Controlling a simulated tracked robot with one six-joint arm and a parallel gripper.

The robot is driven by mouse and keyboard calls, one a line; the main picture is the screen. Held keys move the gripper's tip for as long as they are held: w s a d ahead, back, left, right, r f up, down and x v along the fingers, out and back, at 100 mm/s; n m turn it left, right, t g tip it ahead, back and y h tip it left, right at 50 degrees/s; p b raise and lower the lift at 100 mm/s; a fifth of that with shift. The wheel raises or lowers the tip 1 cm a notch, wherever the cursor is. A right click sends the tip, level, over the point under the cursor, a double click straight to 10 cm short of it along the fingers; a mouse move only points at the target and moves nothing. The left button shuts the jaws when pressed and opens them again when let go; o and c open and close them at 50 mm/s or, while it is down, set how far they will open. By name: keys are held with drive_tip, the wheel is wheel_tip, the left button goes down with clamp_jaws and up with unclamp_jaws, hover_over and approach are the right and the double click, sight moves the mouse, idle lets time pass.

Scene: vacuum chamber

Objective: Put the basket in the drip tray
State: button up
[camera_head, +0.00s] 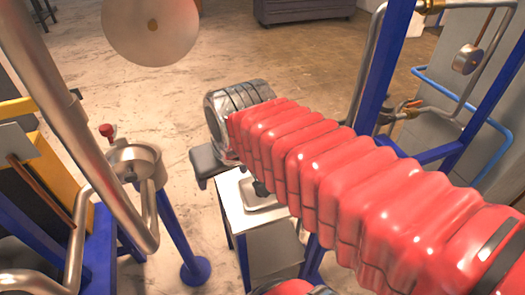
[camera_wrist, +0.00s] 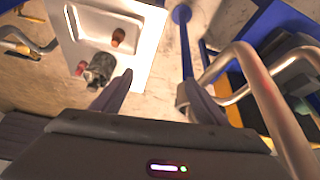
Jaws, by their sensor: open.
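A shallow pale tray (camera_wrist: 142,62) with a raised rim, which looks like the drip tray, lies at the top left of the wrist view. It also shows on the white cabinet in the head view (camera_head: 277,205), partly hidden by my red-sleeved arm. A small dark grey round object (camera_wrist: 100,70), perhaps the basket, is at the tray's lower edge; I cannot tell whether it is inside. A small reddish-brown piece (camera_wrist: 118,37) is in the tray. My gripper (camera_wrist: 158,80) is open and empty, with the dark object just left of its left finger.
The white cabinet (camera_head: 274,255) stands below my arm. A blue post (camera_head: 195,268) and curved metal pipes (camera_head: 150,220) stand to its left. Blue frame posts (camera_head: 385,70) and more piping rise at the right. Bare floor (camera_head: 270,60) lies beyond.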

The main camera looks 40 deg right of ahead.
drive_tip(key=o, duration=0.5)
drive_tip(key=w+d+m, duration=0.1)
drive_tip(key=w+d, duration=0.5)
drive_tip(key=d, duration=0.1)
drive_tip(key=shift+w+d+f+m+g+h, duration=0.2)
drive_tip(key=shift+w+m+g+h, duration=0.1)
drive_tip(key=shift+w, duration=0.05)
drive_tip(key=w+d+f+m, duration=0.2)
drive_tip(key=w+d, duration=0.4)
drive_tip(key=d, duration=0.5)
drive_tip(key=shift+d+f+g+h, duration=0.3)
drive_tip(key=shift+d+f, duration=0.1)
drive_tip(key=shift+f, duration=0.3)
drive_tip(key=x, duration=0.8)
drive_tip(key=shift+f, duration=0.2)
drive_tip(key=shift+w, duration=0.1)
drive_tip(key=shift+d+f, duration=0.1)
drive_tip(key=shift+f, duration=0.05)
drive_tip(key=shift+x, duration=2.55)
drive_tip(key=shift+d, duration=0.15)
